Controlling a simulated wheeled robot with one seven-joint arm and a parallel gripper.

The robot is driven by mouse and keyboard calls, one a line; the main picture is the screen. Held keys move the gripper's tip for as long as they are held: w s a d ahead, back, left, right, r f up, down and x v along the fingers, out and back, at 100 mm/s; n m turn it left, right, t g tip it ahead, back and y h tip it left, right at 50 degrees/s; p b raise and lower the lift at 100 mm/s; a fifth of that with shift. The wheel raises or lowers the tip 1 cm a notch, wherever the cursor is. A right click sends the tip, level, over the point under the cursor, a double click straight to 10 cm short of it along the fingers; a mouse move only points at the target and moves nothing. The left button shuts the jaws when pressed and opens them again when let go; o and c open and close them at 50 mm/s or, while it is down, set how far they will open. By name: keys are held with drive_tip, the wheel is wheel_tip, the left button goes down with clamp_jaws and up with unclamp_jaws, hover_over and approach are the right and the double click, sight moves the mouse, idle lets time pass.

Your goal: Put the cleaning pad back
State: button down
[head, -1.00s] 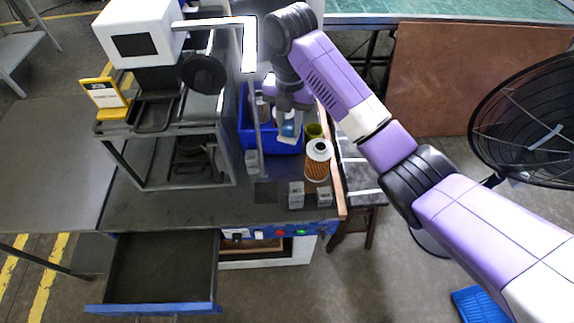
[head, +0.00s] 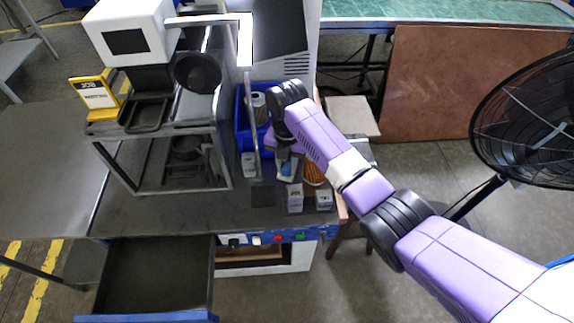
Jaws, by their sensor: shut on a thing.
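My gripper (head: 288,176) is low over the right part of the dark bench, just in front of the blue bin. It is shut on a small blue and white piece (head: 287,167), which looks like the cleaning pad; the arm and fingers hide part of it. I cannot tell whether the piece touches the bench top. A dark square patch (head: 263,196) lies on the bench to the left and nearer the front edge. An orange pleated filter cartridge (head: 314,174) stands just right of my gripper, partly hidden by my arm.
The blue bin (head: 242,128) holds a cartridge (head: 259,107). Small grey blocks (head: 295,198) (head: 323,199) stand near the front edge, another (head: 249,164) on the left. A metal frame with a white machine (head: 130,35) stands left. The drawer (head: 155,275) below is open and looks empty.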

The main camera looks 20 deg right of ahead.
sight(287, 165)
drive_tip(key=shift+f, duration=0.25)
drive_tip(key=shift+f, duration=0.1)
drive_tip(key=c, duration=1.1)
unclamp_jaws()
wheel_tip(287, 165, up, 12)
drive_tip(key=shift+r+b, duration=0.15)
drive_tip(key=shift+b, duration=0.2)
